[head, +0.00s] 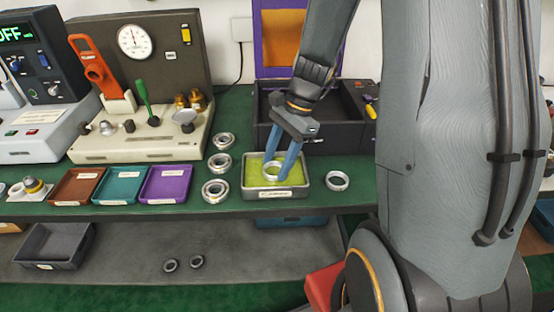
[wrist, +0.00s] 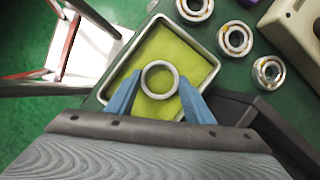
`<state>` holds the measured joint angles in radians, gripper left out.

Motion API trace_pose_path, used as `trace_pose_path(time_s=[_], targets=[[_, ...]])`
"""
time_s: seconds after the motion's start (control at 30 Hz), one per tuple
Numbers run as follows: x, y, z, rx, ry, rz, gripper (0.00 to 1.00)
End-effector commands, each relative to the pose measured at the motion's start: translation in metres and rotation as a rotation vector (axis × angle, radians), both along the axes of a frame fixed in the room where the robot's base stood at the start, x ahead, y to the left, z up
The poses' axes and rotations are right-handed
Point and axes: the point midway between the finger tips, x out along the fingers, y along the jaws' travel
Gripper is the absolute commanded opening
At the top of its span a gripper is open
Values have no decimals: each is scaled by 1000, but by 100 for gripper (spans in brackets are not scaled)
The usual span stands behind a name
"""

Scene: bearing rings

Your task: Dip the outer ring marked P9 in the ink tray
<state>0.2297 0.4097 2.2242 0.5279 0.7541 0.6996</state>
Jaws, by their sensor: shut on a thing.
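My gripper (head: 275,172) points down over the ink tray (head: 275,193), a grey-rimmed box with a yellow-green inside. Its blue fingers are shut on a plain metal ring (head: 271,166), one finger on each side. In the wrist view the ring (wrist: 145,79) lies between the fingertips (wrist: 159,80), with the tray's yellow-green surface showing through its hole. The ring is within the tray's rim. I cannot tell whether it touches the ink. No P9 mark can be read on it.
Several bearings (head: 216,190) stand in a row left of the tray. Another ring (head: 337,181) lies just right of it. Red, teal and purple trays (head: 167,185) are further left. A dark open box (head: 340,140) stands behind. The bench's front edge is close.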

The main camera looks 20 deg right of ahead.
Motion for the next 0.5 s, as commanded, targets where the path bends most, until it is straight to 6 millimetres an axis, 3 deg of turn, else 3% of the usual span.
trace_pose_path(time_s=[0.5], targets=[[0,0,-12,1,0,0,23]])
